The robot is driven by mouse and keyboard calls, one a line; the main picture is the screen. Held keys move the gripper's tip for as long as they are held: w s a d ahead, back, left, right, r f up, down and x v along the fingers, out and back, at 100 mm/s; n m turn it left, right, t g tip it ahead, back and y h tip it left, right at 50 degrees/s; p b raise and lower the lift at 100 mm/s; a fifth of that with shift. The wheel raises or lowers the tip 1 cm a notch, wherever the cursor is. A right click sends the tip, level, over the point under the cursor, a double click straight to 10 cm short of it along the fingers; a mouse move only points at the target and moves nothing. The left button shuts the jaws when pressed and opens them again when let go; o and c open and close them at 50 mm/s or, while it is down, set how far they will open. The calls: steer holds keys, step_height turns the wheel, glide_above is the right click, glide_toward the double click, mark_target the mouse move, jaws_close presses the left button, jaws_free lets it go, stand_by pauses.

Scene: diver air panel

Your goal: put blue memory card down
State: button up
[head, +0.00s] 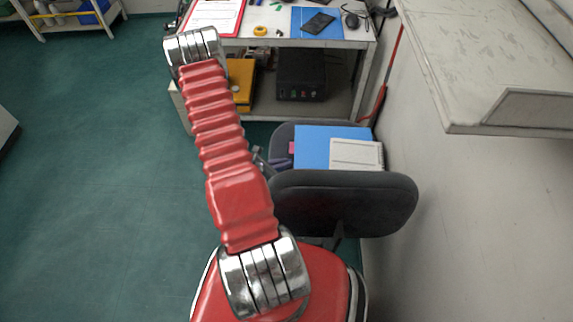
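I cannot make out the blue memory card in the head view. My red ribbed arm runs up the middle of the picture to a chrome joint at the table's front left corner. My gripper is not clearly seen; the arm hides what lies behind it. A small grey metal piece (262,160) shows at the arm's right edge beside the chair. I cannot tell whether it is part of my gripper, or whether anything is held.
A white table (338,42) carries a red clipboard (213,14), yellow tape (260,30), a blue mat (300,30) with a black device (318,23), and a dark mouse (352,21). A chair (345,203) holding a blue folder (312,146) stands before it. Green floor (90,190) is clear at left.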

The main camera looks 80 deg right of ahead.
jaws_close()
steer(key=shift+r, duration=0.1)
step_height(320, 180, up, 10)
stand_by(0.8)
stand_by(1.1)
